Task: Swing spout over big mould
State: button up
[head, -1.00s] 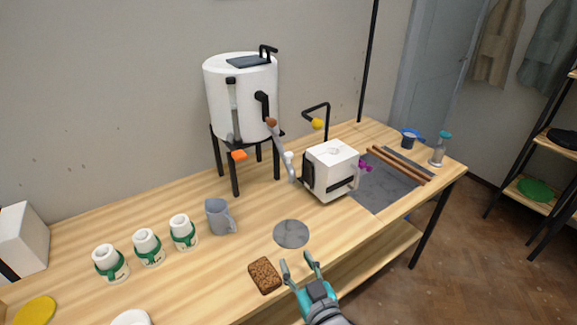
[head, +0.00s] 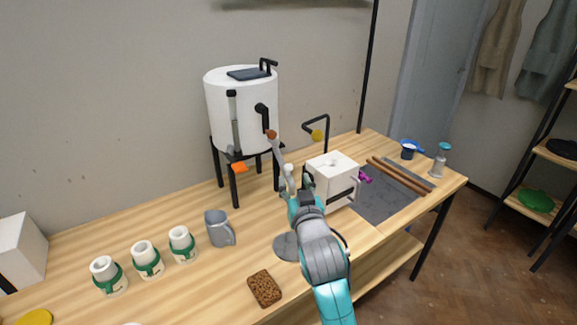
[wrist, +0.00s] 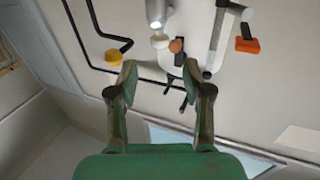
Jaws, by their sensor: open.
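The grey spout (head: 279,154) slants down from the white tank (head: 228,112), with a brown knob (head: 271,134) at its upper end and a pale knob below. The big mould (head: 326,170), a white block with a dark strap, stands right of the spout. My gripper (head: 298,184) is open just below the spout's lower end, at the mould's left side, and hides part of that side. In the wrist view the spout's grey tube (wrist: 157,12), pale knob (wrist: 160,41) and brown knob (wrist: 176,46) show beyond my open fingertips. I see no contact.
An orange lever (head: 239,168) sits under the tank. A bent black rod with a yellow ball (head: 317,134) rises behind the mould. A grey jug (head: 218,228), several small banded moulds and a brown sponge (head: 264,288) stand left and front. Wooden rods (head: 400,175) lie right.

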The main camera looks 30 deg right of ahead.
aim_at(289, 168)
jog(key=x, duration=0.8)
jog(key=shift+w, duration=0.1)
jog(key=shift+c, duration=0.3)
grip_shut()
